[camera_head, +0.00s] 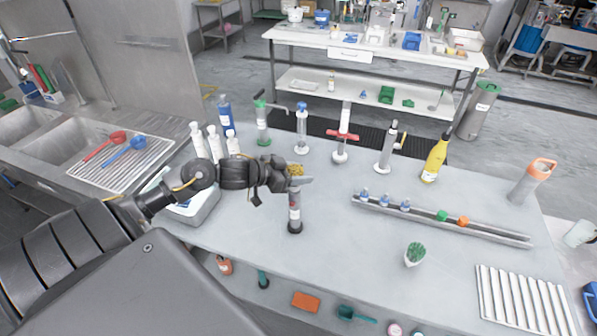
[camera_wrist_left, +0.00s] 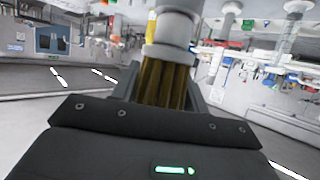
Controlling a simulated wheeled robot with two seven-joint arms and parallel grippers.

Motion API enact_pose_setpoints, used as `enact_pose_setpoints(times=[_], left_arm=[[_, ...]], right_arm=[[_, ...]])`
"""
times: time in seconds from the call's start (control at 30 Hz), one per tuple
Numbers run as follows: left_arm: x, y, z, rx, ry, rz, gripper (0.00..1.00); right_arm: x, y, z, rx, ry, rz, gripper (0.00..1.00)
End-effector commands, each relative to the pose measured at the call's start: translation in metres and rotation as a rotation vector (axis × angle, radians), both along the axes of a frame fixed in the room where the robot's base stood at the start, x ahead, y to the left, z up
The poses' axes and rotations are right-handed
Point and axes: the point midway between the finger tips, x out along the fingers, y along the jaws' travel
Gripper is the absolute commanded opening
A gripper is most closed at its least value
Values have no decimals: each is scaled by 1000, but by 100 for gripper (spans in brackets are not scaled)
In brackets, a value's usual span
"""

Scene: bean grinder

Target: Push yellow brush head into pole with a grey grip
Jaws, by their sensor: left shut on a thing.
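The yellow brush head (camera_head: 295,169) shows at my left gripper (camera_head: 298,183), which is shut on it. In the left wrist view, its yellow-brown bristles (camera_wrist_left: 164,82) sit between the fingers, with a pale grey collar (camera_wrist_left: 168,52) beyond them. The pole with a grey grip (camera_head: 294,212) stands upright on a dark round base on the table, directly below the gripper. The gripper covers the place where brush head and pole meet, so I cannot tell whether they touch. My right gripper is not in view.
On the grey table (camera_head: 340,275), several tools stand along the back, including a red-handled one (camera_head: 341,137) and a yellow bottle (camera_head: 435,160). A rail with small parts (camera_head: 480,231) lies to the right. White bottles (camera_head: 215,146) stand behind my left arm.

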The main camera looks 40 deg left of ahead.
Motion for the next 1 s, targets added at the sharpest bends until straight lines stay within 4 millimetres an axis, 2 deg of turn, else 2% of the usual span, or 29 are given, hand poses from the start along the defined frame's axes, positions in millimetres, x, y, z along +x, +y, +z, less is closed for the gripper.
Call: enact_pose_setpoints(times=[0.43, 0.47, 0.63, 1.0], left_arm=[[-1, 0, -7, 0, 5, 0, 23], [-1, 0, -7, 0, 5, 0, 46], [0, 0, -6, -1, 4, 0, 69], [-4, 2, -5, 1, 2, 0, 70]], right_arm=[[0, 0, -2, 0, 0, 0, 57], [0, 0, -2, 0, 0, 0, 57], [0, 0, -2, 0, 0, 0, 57], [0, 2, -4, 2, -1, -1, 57]])
